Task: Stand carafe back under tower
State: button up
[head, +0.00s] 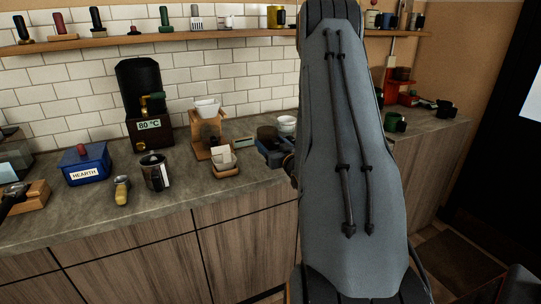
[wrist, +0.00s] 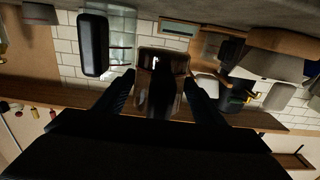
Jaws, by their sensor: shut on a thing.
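My gripper (head: 272,142) reaches over the counter in the head view, mostly behind my arm. In the wrist view, which is upside down, my gripper (wrist: 160,92) is shut on a dark, see-through brownish vessel, seemingly the carafe (wrist: 162,62). It sits between the two fingers. A wooden stand with a white dripper on top, seemingly the tower (head: 199,146), stands on the counter left of my gripper.
A white cup on a wooden base (head: 224,161) stands in front of the stand. A black machine marked 80 °C (head: 139,85), a blue box (head: 85,165) and a dark canister (head: 155,172) are further left. A white bowl (head: 286,123) is behind my gripper. A wall shelf (head: 120,41) runs above.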

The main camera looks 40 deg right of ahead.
jog(key=shift+f+p, duration=0.7)
jog(key=shift+f, duration=1.75)
jog(key=shift+f, duration=0.3)
jog(key=o, duration=1.7)
jog(key=b+v, duration=0.1)
jog(key=v, duration=0.2)
jog(key=b+v, duration=0.2)
jog(key=v, duration=0.1)
jog(key=shift+s+d+f, duration=0.1)
jog(key=shift+s+f, duration=0.15)
jog(key=shift+s+r, duration=0.1)
jog(key=shift+s, duration=0.55)
